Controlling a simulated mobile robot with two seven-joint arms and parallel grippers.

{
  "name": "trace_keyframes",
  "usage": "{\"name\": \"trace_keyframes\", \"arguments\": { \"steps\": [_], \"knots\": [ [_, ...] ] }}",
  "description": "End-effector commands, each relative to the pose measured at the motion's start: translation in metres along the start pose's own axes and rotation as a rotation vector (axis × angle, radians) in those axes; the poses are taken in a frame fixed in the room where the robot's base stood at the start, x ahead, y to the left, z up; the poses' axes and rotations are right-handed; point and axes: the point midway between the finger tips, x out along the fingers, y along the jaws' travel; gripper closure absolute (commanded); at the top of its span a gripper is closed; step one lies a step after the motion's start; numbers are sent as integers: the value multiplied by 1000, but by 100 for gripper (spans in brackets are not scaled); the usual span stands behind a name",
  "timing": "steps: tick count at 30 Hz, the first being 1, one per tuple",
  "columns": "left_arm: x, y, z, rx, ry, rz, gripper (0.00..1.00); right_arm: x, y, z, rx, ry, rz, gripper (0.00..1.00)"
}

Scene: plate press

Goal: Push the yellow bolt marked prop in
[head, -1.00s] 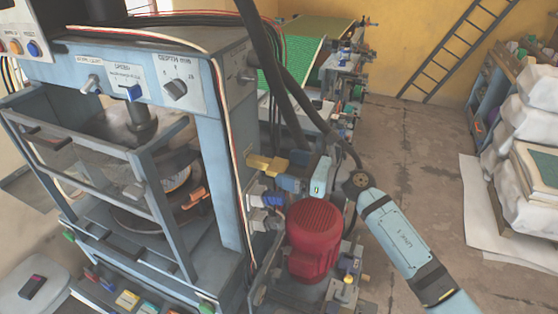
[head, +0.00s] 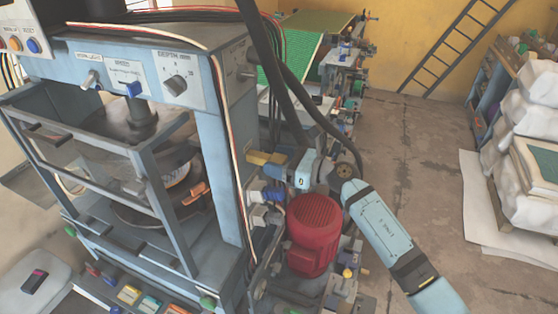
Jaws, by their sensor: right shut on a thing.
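The yellow bolt (head: 266,158) sticks out to the right from the side of the blue-grey press (head: 215,95), roughly level. My right gripper (head: 284,166) is at its outer, right-hand end, shut on it. The gripper's jaws and the bolt's far tip overlap, so the exact grip is hard to make out. Any marking on the bolt is too small to read. My left gripper is not in view.
A red ribbed motor (head: 314,233) stands just below my right gripper. Blue and white plugs (head: 266,196) sit below the bolt. Black hoses (head: 285,85) hang close above. The floor (head: 410,140) to the right is clear.

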Motion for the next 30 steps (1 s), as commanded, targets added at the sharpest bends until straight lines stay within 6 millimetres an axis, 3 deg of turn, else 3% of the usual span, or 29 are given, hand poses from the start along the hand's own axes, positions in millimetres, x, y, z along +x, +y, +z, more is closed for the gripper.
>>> {"name": "trace_keyframes", "arguments": {
  "steps": [9,19,20,22,30],
  "knots": [
    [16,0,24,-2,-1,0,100,49,0,-1,-2,-2,1,79],
    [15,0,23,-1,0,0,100,53,0,1,0,-3,0,79],
    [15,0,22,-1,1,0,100,53,0,2,0,-3,0,29],
    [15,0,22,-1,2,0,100,52,0,1,0,-2,0,13],
    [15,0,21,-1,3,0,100,52,0,0,0,-1,0,11]
  ]
}}
